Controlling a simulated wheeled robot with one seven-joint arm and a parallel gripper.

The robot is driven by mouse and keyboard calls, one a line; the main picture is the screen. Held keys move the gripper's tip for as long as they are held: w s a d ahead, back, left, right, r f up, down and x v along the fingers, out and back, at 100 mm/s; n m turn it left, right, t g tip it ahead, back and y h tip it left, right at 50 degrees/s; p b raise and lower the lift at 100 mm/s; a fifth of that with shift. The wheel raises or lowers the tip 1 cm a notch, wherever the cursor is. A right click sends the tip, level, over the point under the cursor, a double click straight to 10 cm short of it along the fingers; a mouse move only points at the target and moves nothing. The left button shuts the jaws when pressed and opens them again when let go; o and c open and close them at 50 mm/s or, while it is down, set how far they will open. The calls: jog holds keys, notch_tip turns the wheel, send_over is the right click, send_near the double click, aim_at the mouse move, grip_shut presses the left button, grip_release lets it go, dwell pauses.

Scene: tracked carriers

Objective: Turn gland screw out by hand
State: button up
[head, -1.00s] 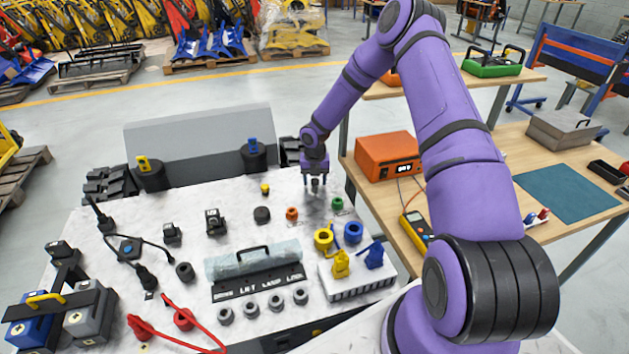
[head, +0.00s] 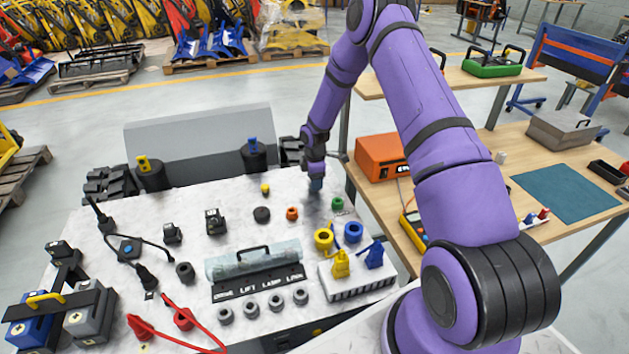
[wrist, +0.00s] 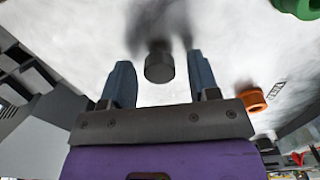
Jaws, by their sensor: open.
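A dark, round-headed gland screw (wrist: 159,64) stands up from the pale top plate in the wrist view. It lies between the two blue-grey fingers of my gripper (wrist: 160,80), with a gap on each side. The fingers are open and do not touch it. In the head view my gripper (head: 316,185) points down, low over the back right part of the plate. It is seen nearly edge-on there and hides the screw.
An orange ring (head: 292,214) and a green ring (head: 337,203) stand close by on the plate (head: 215,275). A black round cap (head: 262,214) and a yellow knob (head: 265,189) are to the left. An orange box (head: 380,157) stands on the bench at right.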

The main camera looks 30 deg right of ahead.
jog(key=m, duration=0.4)
jog(key=shift+r, duration=0.1)
jog(key=c, duration=0.8)
jog(key=n, duration=0.3)
jog(key=shift+n, duration=0.4)
jog(key=n, duration=0.4)
jog(key=shift+n, duration=0.9)
